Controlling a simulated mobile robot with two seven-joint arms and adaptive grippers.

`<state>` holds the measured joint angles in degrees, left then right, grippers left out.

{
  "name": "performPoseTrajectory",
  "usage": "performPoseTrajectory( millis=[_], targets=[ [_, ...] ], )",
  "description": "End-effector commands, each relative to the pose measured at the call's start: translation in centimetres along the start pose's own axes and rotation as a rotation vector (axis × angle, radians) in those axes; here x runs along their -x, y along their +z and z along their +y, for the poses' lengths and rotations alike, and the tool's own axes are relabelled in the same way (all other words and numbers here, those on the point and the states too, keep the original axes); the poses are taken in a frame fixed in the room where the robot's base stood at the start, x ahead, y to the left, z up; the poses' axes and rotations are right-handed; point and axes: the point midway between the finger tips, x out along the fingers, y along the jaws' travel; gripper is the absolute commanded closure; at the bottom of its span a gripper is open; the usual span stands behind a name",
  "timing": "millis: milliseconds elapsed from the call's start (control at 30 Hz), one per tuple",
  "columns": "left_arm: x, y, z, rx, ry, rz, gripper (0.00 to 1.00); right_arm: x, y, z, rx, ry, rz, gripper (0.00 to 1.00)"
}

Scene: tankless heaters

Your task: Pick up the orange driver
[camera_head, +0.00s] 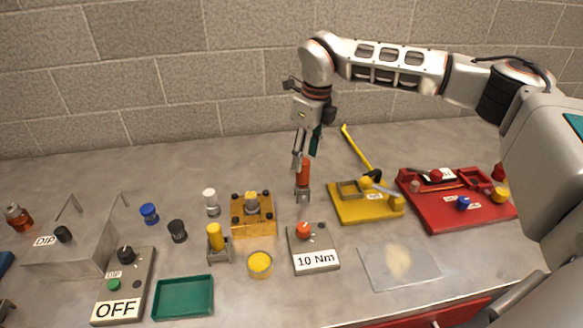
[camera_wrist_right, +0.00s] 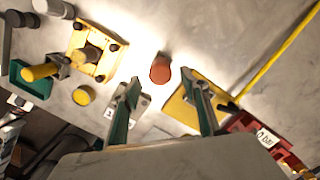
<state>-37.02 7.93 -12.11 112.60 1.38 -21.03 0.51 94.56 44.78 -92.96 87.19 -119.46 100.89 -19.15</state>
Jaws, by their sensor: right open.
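The orange driver (camera_head: 305,170) stands upright in a small grey holder (camera_head: 303,196) near the middle of the bench. It also shows in the right wrist view (camera_wrist_right: 160,70), seen from its top end. My right gripper (camera_head: 306,154) points down over the driver, with its fingers apart. In the right wrist view the fingertips (camera_wrist_right: 160,82) lie on either side of the driver's line, with clear gaps to it. Whether the fingers reach down past the driver's top is hard to tell. My left gripper is not in view.
A yellow tray (camera_head: 345,211) and a red tray (camera_head: 450,220) lie to the right. A yellow block (camera_head: 252,224) is left of the driver, and a 10 Nm box (camera_head: 314,247) is in front. A yellow bar (camera_head: 356,148) lies behind. The bench directly behind the driver is clear.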

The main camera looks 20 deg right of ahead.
Motion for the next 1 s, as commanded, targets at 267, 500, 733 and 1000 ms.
performPoseTrajectory(
  millis=[267,500,733,1000],
  targets=[
    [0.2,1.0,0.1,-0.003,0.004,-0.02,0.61,-1.4,0.0,0.1,0.001,0.002,0.002,0.55],
    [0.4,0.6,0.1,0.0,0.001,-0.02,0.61,-3.9,0.0,0.0,0.002,0.002,0.001,0.55],
    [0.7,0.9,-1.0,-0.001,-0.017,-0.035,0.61,-7.0,0.0,-0.2,0.001,0.003,0.0,0.55],
    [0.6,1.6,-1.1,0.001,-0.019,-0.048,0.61,-7.8,0.1,-0.2,0.002,0.001,-0.002,0.55]
  ],
)
